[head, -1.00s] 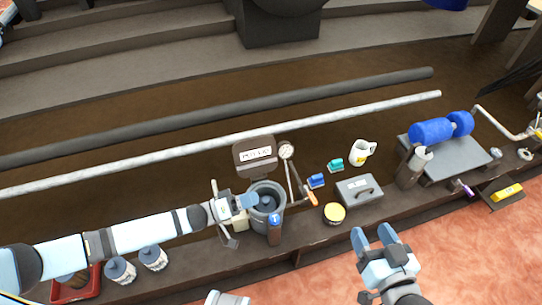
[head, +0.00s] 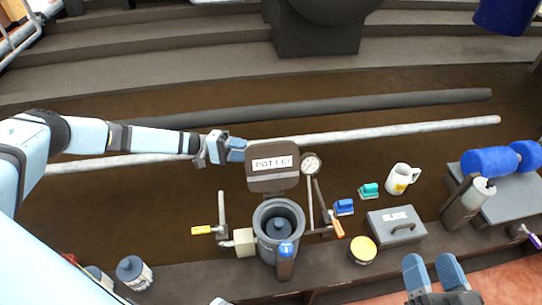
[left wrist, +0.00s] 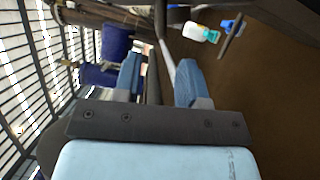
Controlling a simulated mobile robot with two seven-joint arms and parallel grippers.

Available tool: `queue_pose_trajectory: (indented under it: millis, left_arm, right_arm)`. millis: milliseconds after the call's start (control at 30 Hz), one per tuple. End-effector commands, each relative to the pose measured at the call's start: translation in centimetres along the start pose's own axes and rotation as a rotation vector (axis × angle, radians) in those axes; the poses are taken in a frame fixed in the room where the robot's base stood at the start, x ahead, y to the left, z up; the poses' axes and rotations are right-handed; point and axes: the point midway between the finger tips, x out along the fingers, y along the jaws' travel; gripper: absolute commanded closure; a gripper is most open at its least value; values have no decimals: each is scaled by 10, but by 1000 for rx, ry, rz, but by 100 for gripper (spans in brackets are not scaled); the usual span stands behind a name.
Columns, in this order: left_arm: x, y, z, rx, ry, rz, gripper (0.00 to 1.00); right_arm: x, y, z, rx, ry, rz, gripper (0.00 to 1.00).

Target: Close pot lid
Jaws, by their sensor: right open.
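The dark grey pot (head: 278,215) stands on the bench in the middle of the head view, its mouth uncovered and a grey part visible inside. Its brown lid (head: 272,180), labelled "POT LID", stands raised at the pot's back edge. My left gripper (head: 238,149) is just left of the lid's upper left corner, with nothing seen in it; whether it touches the lid is unclear. In the left wrist view its two blue fingers (left wrist: 158,82) are apart. My right gripper (head: 434,268) is open and empty at the lower right, away from the pot.
A pressure gauge (head: 311,164) stands close to the lid's right side. Handled valves flank the pot, one yellow (head: 203,230), one orange (head: 337,228). A grey "SLIDE" box (head: 396,227), yellow tin (head: 363,250) and white mug (head: 402,180) are to the right. Pipes run behind.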

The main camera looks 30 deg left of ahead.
Motion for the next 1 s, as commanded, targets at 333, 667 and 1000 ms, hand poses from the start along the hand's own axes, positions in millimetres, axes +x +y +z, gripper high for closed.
queue_pose_trajectory:
  millis: [333,667,1000]
  left_arm:
    - [70,-2,0,1,-1,1,62]
    - [90,0,0,1,1,0,62]
    - [90,0,0,1,1,0,94]
  right_arm:
    - [0,4,27,3,-81,-8,44]
    - [-1,5,37,3,-122,-10,44]
    - [-1,5,34,1,-114,-11,44]
